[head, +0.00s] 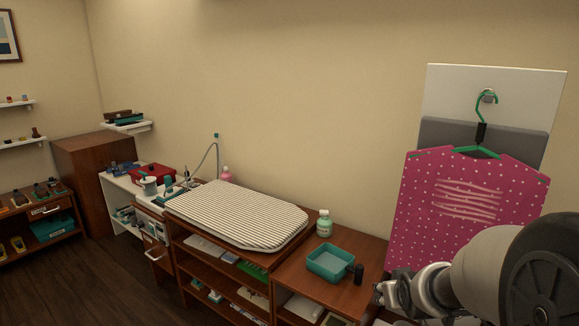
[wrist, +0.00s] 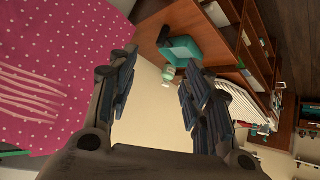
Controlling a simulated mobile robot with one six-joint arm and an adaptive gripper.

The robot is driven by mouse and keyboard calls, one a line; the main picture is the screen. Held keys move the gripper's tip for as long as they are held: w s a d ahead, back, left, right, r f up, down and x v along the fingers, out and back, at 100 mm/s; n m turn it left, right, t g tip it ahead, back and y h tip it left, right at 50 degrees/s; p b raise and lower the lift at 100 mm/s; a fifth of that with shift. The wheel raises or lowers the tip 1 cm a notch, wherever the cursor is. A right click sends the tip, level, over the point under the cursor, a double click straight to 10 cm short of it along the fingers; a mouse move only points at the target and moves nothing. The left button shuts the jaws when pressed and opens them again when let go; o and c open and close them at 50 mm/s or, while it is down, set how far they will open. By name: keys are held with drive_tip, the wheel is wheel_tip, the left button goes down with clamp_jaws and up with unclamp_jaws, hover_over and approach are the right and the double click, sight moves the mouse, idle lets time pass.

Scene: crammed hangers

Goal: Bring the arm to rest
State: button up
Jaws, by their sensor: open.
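My gripper (wrist: 158,95) is open in the wrist view, with nothing between its two fingers. In the head view my arm comes in at the lower right, in front of the lower part of the pink dotted garment; the fingers are not clear there. The pink garment (head: 420,215) with white dots hangs on a green hanger (head: 479,150) from a wall hook (head: 488,96). In the wrist view the garment (wrist: 70,60) is left of the fingers, apart from them as far as I can tell.
A teal tray (head: 330,263), a green bottle (head: 324,223) and a small dark object (head: 359,273) stand on the wooden cabinet left of my arm. The floor (head: 100,280) at the left is clear.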

drive_tip(key=s+a+r+g, duration=0.1)
drive_tip(key=s+a+r, duration=0.1)
drive_tip(key=s, duration=0.8)
drive_tip(key=s+a+r+g+y, duration=0.1)
drive_tip(key=s+a+r, duration=0.2)
drive_tip(key=s, duration=0.7)
drive_tip(key=s+a+r+g, duration=0.2)
drive_tip(key=s+a, duration=0.3)
drive_tip(key=s, duration=0.6)
drive_tip(key=shift+a+r+y, duration=0.25)
drive_tip(key=shift+r+y, duration=0.15)
drive_tip(key=shift+r, duration=0.1)
